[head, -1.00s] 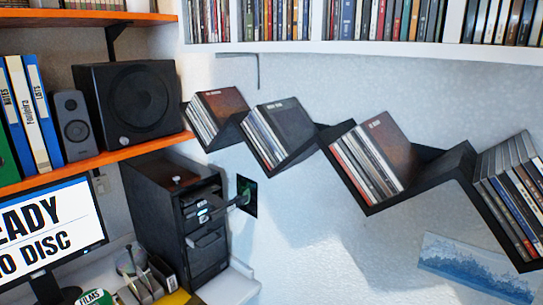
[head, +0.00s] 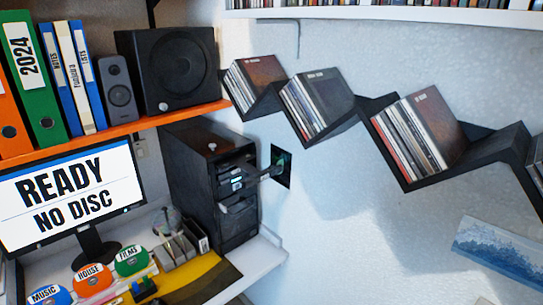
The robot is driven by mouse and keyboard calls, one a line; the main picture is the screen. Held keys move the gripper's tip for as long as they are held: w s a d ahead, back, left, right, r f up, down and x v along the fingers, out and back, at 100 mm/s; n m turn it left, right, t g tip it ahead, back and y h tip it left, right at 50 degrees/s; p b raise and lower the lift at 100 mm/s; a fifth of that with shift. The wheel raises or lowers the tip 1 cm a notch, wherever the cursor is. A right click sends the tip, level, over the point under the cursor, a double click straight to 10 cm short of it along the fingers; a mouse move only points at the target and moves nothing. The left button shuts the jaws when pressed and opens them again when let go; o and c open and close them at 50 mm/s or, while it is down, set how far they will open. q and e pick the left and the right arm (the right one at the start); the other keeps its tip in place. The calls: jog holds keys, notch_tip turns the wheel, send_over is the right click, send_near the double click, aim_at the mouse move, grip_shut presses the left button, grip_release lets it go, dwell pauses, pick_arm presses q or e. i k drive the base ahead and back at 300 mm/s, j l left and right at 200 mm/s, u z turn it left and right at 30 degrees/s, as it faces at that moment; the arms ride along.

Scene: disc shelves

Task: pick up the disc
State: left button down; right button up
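No gripper of mine shows in the head view. A pale round thing that looks like a disc (head: 168,222) stands at the holder on the desk, partly hidden. Cases stand in the zigzag wall shelf: a left group (head: 262,72), a middle group (head: 325,95) and a right group (head: 432,115). Whether discs are inside them is hidden. A black computer tower (head: 205,180) stands on the desk, with a grey part sticking out of its front to the right. The monitor (head: 70,195) reads "READY NO DISC".
Round-topped items labelled MUSIC (head: 50,295), HOUSE (head: 92,279) and FILMS (head: 131,261) stand at the desk front. An orange shelf (head: 125,128) holds binders (head: 40,85) and speakers (head: 170,68). A dark wall panel (head: 281,166) is beside the tower.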

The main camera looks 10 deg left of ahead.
aim_at(92, 279)
jog(key=u, duration=1.7)
jog(key=z, duration=1.35)
jog(key=u, duration=1.35)
jog(key=i+j, duration=0.4)
jog(key=i, duration=0.1)
